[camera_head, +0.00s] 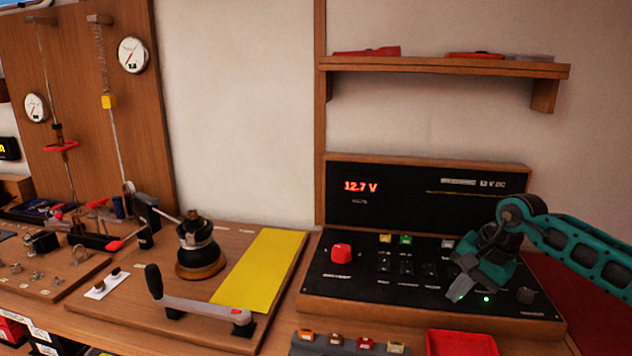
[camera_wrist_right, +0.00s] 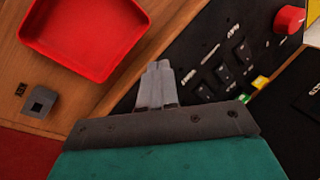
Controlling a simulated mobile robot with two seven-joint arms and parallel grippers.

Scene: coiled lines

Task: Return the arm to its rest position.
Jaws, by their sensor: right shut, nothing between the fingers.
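My right gripper (camera_head: 459,289) comes in from the right on a teal arm and hangs over the right part of the black control panel (camera_head: 350,262). Its fingers are together and empty. In the right wrist view the closed grey fingertips (camera_wrist_right: 158,84) point over the panel's edge, beside a row of black switches (camera_wrist_right: 224,72). A green light (camera_head: 486,299) glows on the panel close to the fingers. The gripper hides part of the panel; I cannot tell whether it touches it. My left gripper is not in view.
A red tray (camera_head: 462,343) lies in front of the panel. A display (camera_head: 361,187) reading 12.7 V stands behind it. A red knob (camera_head: 341,252) is on the panel's left. A winch (camera_head: 199,250), a crank handle (camera_head: 200,305) and a yellow plate (camera_head: 262,270) are further left. A shelf (camera_head: 440,66) hangs above.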

